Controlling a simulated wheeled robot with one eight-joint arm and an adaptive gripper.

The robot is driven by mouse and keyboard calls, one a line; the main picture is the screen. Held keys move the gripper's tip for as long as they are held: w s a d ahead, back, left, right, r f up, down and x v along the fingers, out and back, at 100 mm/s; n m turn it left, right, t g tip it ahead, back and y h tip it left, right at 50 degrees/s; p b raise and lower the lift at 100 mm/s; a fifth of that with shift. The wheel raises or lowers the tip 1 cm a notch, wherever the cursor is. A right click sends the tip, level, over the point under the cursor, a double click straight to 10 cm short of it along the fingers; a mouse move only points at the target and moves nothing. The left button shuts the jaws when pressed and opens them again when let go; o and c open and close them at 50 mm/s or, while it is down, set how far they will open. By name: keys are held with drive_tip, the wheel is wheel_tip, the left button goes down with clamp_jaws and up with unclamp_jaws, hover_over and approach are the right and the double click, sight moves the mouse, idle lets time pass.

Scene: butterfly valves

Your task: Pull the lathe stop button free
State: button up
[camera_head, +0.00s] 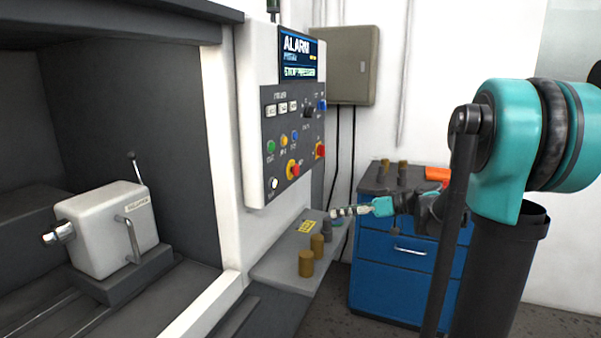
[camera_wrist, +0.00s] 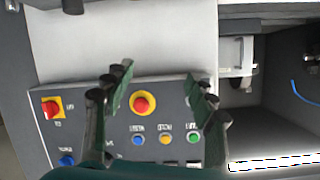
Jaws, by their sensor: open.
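The lathe stop button, a red mushroom button on a yellow ring, sits low on the dark control panel in the head view (camera_head: 293,169). It also shows in the wrist view (camera_wrist: 142,104), upside down, between my two fingers in the picture. My gripper (camera_head: 348,211) is open and empty, to the right of and below the button, with clear space between them. In the wrist view, the fingers of my gripper (camera_wrist: 159,78) are spread on both sides of the button, and no contact shows. The panel's display (camera_head: 299,57) reads ALARM, with small green text below.
A second red control on a yellow square (camera_wrist: 53,107) sits beside the stop button. Small blue, yellow and green buttons are close by. A grey shelf (camera_head: 285,262) with brown cylinders (camera_head: 306,263) lies below the panel. A blue drawer cabinet (camera_head: 385,262) stands behind my arm.

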drive_tip(key=w+d+r+n+t+y, duration=0.1)
drive_tip(key=w+d+r+n+y, duration=0.1)
drive_tip(key=w+r+n+y, duration=0.35)
drive_tip(key=m+h, duration=0.2)
approach(294, 170)
drive_tip(key=w+x, duration=0.1)
drive_tip(key=x, duration=0.7)
drive_tip(key=shift+w+f, duration=0.4)
drive_tip(key=shift+w, duration=0.05)
drive_tip(key=shift+y, duration=0.25)
drive_tip(key=shift+c, duration=0.5)
drive_tip(key=shift+d, duration=0.1)
clamp_jaws()
